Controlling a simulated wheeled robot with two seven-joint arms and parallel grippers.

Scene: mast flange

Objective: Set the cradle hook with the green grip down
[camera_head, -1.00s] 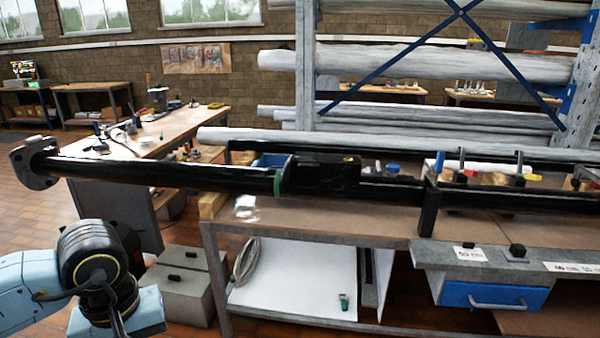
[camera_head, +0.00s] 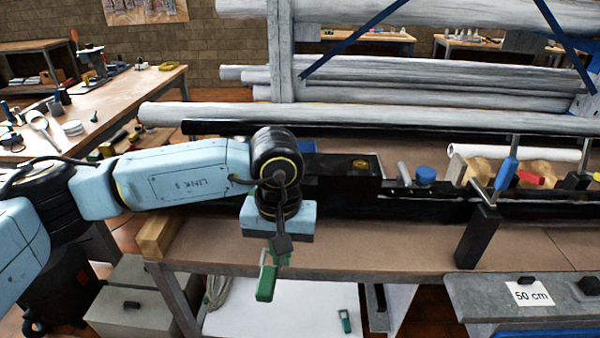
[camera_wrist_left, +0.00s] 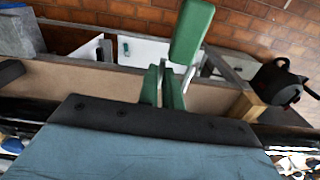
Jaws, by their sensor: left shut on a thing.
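The green grip (camera_head: 266,283) of the cradle hook hangs below my left gripper (camera_head: 279,247) in the head view, just off the front edge of the workbench. In the left wrist view the green grip (camera_wrist_left: 192,35) sticks out past the jaws of my left gripper (camera_wrist_left: 164,84), tilted a little. The left gripper is shut on the hook. I cannot make out the rest of the hook. My right gripper is not in view.
A blue-handled tool (camera_head: 507,172) and a red grip (camera_head: 530,178) show at the right. A black post (camera_head: 478,236) stands on the front part. A wooden block (camera_head: 158,235) sits at the left end.

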